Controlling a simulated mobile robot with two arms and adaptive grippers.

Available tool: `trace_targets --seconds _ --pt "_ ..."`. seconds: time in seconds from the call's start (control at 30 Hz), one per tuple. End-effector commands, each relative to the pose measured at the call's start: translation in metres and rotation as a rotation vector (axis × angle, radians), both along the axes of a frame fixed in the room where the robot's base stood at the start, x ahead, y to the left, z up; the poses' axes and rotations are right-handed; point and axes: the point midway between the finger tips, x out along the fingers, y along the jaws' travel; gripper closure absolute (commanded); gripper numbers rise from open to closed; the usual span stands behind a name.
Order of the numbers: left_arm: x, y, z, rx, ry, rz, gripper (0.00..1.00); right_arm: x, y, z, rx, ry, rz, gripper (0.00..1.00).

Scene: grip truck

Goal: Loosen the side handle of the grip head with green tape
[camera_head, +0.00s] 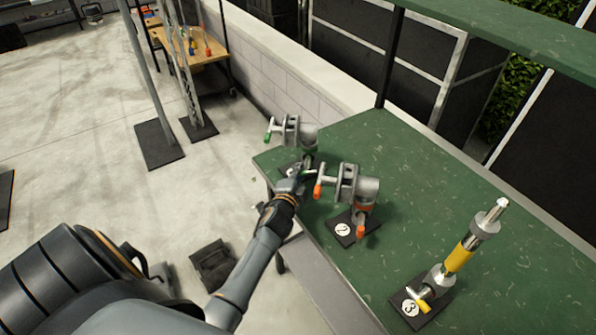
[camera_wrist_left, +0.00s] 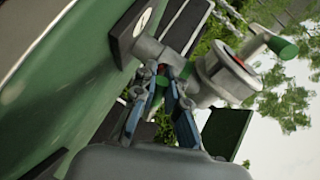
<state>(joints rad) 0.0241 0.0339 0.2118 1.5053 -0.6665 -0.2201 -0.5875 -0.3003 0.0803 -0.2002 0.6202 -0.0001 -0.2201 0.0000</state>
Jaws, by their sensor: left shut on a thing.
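The grip head with green tape (camera_head: 291,131) stands on the black base at the far left corner of the green table. Its upper handle with a green end (camera_head: 268,135) points left, and this handle also shows in the left wrist view (camera_wrist_left: 283,48). My left gripper (camera_head: 304,178) is low beside its post. In the left wrist view my blue fingers (camera_wrist_left: 168,84) are shut on the lower green handle (camera_wrist_left: 156,97), at the side of the grey post. The fingers hide part of this handle. My right gripper is not in view.
A grip head with orange tape (camera_head: 347,184) on base 2 stands close to the right of my left gripper. A yellow-taped one (camera_head: 459,255) on base 3 is farther right. The green table (camera_head: 430,180) is clear between them. A shelf (camera_head: 520,35) overhangs the back.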

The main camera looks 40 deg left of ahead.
Motion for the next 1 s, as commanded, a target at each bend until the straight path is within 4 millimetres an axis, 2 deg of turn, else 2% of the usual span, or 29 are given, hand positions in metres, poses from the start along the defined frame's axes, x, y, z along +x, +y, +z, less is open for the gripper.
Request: trace_targets --seconds 0.03,0.53,1.0 --pt "0.003 -0.0027 0.0057 -0.041 -0.032 -0.008 1.0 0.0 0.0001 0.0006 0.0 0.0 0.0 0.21" --pt "0.0042 -0.0028 0.0023 -0.458 -0.207 -0.005 1.0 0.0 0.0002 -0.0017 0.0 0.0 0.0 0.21" --pt "0.0046 -0.003 0.002 -0.6 -0.268 -0.004 1.0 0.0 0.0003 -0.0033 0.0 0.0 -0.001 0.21"
